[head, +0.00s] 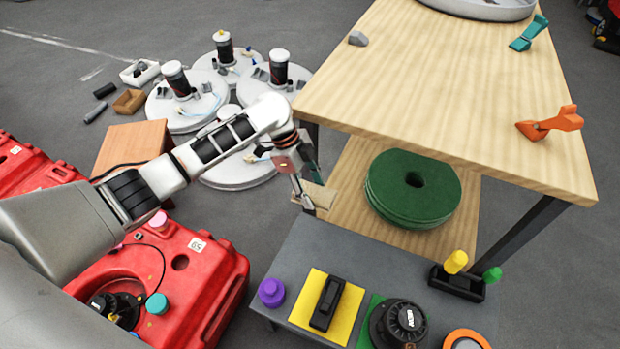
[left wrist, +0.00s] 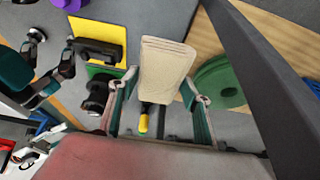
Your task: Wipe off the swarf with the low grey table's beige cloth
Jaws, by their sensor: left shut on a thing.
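My left gripper (head: 309,197) is shut on the beige cloth (head: 324,196), a folded pad held above the back edge of the low grey table (head: 345,246). In the left wrist view the cloth (left wrist: 163,72) stands out between the two fingers of the left gripper (left wrist: 165,88). My right gripper (left wrist: 52,55) shows only in the left wrist view, at the left, with its fingers apart and nothing seen between them. I cannot make out the swarf for certain; a small grey lump (head: 358,38) lies on the tall wooden table (head: 440,85).
The low table bears a purple knob (head: 271,292), a black handle on a yellow mat (head: 327,302) and a black round device (head: 402,322). Green discs (head: 398,180) lie on the wooden table's lower shelf. Red tanks (head: 205,275) stand at left. An orange clamp (head: 550,123) sits on the tabletop's right edge.

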